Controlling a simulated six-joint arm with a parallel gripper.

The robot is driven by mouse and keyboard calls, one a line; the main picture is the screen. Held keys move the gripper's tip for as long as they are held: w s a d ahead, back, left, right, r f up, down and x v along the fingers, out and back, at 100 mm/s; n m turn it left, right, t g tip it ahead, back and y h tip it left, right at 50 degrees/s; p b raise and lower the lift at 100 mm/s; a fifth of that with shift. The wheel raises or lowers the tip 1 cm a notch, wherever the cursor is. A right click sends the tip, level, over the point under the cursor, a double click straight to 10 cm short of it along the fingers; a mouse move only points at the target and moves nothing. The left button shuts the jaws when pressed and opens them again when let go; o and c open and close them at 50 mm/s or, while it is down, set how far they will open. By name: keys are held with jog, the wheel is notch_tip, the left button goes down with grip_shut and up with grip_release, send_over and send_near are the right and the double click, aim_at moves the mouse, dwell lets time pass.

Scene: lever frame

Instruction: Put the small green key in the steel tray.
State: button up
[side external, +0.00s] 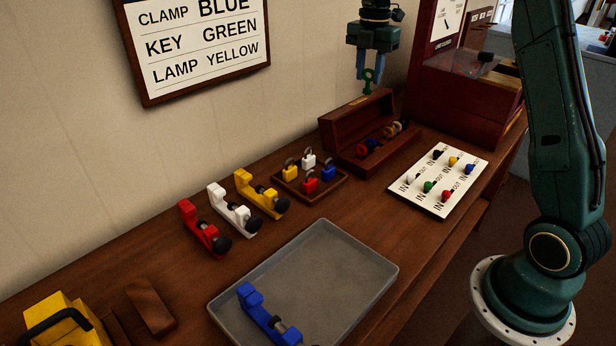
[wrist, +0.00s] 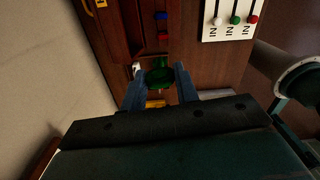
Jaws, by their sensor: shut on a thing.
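The small green key (side external: 368,80) is held upright between the fingertips of my gripper (side external: 370,66), in the air above the open wooden box. In the wrist view the green key (wrist: 159,74) shows between the two blue fingers of my gripper (wrist: 159,82). My gripper is shut on it. The grey steel tray (side external: 335,262) lies on the table at the front, well away from my gripper. A blue clamp (side external: 268,315) lies in the tray.
The open wooden box (side external: 350,150) holds several coloured keys. A wall sign (side external: 200,45) hangs behind. The tray's far half is bare.

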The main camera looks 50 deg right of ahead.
jog(key=s+a+n, duration=0.2)
jog(key=a, duration=1)
jog(key=n, duration=0.5)
send_over(339, 268)
jog(key=shift+f, duration=0.45)
jog(key=shift+f, duration=0.1)
notch_tip(339, 268, down, 16)
jog(key=shift+f, duration=1.9)
jog(key=shift+f, duration=0.15)
